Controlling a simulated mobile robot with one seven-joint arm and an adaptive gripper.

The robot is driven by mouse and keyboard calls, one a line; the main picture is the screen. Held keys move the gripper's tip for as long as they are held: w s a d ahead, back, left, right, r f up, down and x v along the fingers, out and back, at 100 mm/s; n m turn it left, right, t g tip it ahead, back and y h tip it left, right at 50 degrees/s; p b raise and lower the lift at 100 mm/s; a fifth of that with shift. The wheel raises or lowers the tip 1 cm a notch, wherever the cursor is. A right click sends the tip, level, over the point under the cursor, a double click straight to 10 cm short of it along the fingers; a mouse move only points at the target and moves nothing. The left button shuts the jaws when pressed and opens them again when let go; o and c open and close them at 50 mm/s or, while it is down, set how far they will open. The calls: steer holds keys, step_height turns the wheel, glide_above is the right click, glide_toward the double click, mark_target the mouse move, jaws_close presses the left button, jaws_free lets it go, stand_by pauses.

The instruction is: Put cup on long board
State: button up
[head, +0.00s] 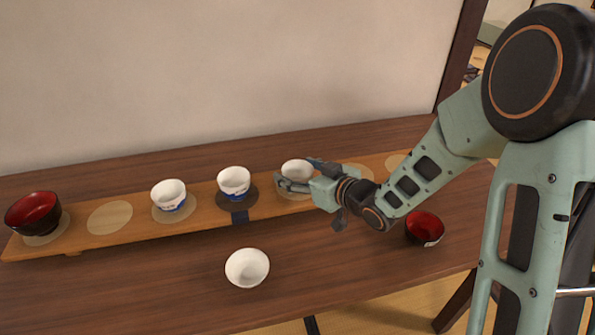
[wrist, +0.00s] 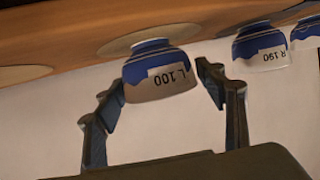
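The long board (head: 135,236) lies along the back of the table with pale round spots on it. A white cup (head: 297,171) stands upright on one spot right of the board's middle. My gripper (head: 295,174) is open, with a finger on either side of this cup. In the wrist view, which is upside down, the cup (wrist: 160,75) is blue and white with the label "L 100". The left finger there is close to its wall; the right finger shows a gap. Another white cup (head: 247,267) stands on the table in front of the board.
Two blue-and-white cups (head: 169,195) (head: 234,182) stand on the board further left. A dark red bowl (head: 34,212) sits at its left end. A red bowl (head: 425,228) stands on the table at right. Bare spots show at left (head: 110,217) and right (head: 397,162).

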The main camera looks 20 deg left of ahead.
steer(key=shift+o, duration=0.3)
steer(key=shift+r, duration=0.1)
steer(key=shift+r+p, duration=0.2)
steer(key=shift+p, duration=0.1)
steer(key=p+v, duration=0.2)
steer(key=v, duration=1)
steer(key=shift+w, duration=0.1)
